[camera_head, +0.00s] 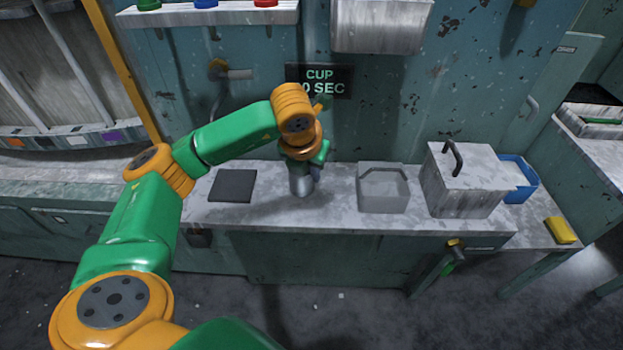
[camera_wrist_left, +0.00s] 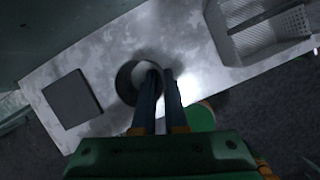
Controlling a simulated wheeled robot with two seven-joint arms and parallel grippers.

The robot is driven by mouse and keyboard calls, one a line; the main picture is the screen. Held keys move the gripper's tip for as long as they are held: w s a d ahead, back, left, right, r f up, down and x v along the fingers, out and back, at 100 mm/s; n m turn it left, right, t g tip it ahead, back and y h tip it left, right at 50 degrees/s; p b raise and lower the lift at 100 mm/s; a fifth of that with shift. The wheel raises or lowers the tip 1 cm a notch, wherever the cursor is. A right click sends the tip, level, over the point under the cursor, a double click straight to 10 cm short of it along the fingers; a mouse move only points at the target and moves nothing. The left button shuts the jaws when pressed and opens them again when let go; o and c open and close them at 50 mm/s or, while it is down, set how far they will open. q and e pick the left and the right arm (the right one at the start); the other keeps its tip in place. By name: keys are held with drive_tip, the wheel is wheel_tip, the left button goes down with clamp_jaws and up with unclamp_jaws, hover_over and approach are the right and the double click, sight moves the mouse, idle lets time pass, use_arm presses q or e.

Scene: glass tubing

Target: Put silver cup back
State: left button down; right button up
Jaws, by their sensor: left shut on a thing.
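The silver cup (camera_head: 301,186) is upright at the bench top, below my left gripper (camera_head: 314,170). I cannot tell whether its base touches the bench. In the left wrist view the round open cup (camera_wrist_left: 123,84) shows from above, and my left gripper's fingers (camera_wrist_left: 161,85) are shut on its wall, one finger over the opening and one outside. A dark square pad (camera_head: 233,186) lies on the bench to the left of the cup; the pad also shows in the left wrist view (camera_wrist_left: 71,98). My right gripper is not in view.
A grey open tray (camera_head: 384,207) stands right of the cup. Further right are a lidded metal box (camera_head: 462,195), a blue bin (camera_head: 524,190) and a yellow block (camera_head: 560,230). A dark sign (camera_head: 319,80) reading "CUP" and "0 SEC" hangs behind. Bench between pad and cup is clear.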

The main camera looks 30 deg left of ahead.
sight(311, 180)
use_arm(q)
wheel_tip(311, 180, down, 2)
drive_tip(key=shift+f+p, duration=0.25)
drive_tip(key=shift+p, duration=0.1)
drive_tip(key=shift+d+f+b, duration=0.1)
drive_tip(key=shift+f+b, duration=0.2)
drive_tip(key=shift+b, duration=0.05)
drive_tip(key=c, duration=1)
unclamp_jaws()
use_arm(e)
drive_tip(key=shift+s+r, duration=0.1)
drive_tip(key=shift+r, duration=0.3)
use_arm(q)
drive_tip(key=shift+o, duration=0.2)
drive_tip(key=shift+r, duration=0.1)
drive_tip(key=shift+r+p, duration=0.3)
drive_tip(key=b+v, duration=0.1)
drive_tip(key=v, duration=1)
drive_tip(key=shift+s+r, duration=0.2)
drive_tip(key=shift+r, duration=0.1)
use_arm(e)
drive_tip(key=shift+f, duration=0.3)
use_arm(q)
drive_tip(key=shift+d, duration=0.1)
